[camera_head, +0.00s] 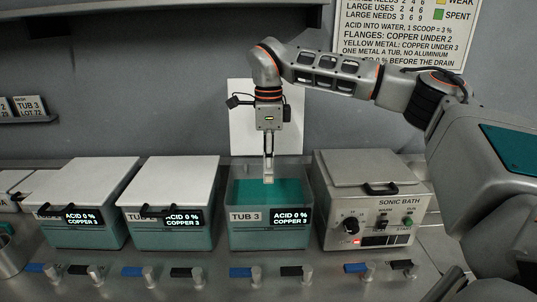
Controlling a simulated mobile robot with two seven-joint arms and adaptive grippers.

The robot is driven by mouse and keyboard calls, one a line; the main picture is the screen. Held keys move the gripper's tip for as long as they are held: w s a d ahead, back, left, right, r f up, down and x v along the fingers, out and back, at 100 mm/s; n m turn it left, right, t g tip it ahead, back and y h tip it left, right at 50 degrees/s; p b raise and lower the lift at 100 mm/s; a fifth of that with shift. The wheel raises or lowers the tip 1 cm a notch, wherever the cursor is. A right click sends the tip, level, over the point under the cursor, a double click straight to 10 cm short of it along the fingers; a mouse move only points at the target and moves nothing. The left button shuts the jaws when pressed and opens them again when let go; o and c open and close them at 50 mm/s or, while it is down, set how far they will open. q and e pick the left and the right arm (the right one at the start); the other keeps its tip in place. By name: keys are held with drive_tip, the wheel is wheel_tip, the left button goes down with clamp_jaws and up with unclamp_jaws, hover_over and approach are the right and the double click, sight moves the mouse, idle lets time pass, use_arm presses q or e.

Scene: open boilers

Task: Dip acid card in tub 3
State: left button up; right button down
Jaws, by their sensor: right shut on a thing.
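Tub 3 (243,237) is a teal tub labelled "TUB 3", with a display (290,217) reading "ACID 0 %, COPPER 3". It stands open with teal liquid (290,191) inside. My right gripper (268,172) points straight down over the tub, its fingers shut on a small pale piece, likely the acid card (268,180). The piece's lower end is at or just above the liquid in the picture; I cannot tell whether it touches. My left gripper is not in view.
A white upright panel (240,125), seemingly the raised lid, stands behind tub 3. Two lidded tubs (88,180) (170,180) are to its left, and the sonic bath (370,212) is close on its right. Valves with blue and black handles (240,272) line the front.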

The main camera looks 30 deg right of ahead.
sight(269, 183)
drive_tip(key=shift+f, duration=0.85)
wheel_tip(269, 183, down, 2)
drive_tip(key=shift+f+b, duration=0.15)
drive_tip(key=shift+b, duration=0.2)
drive_tip(key=shift+f, duration=0.75)
drive_tip(key=shift+f+b, duration=0.5)
drive_tip(key=shift+f, duration=1)
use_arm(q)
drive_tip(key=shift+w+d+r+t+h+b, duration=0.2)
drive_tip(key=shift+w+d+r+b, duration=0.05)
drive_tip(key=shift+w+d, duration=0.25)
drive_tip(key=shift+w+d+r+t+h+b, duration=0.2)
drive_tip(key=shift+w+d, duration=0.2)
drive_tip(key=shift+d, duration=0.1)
use_arm(e)
wheel_tip(269, 183, down, 4)
drive_tip(key=shift+f, duration=0.2)
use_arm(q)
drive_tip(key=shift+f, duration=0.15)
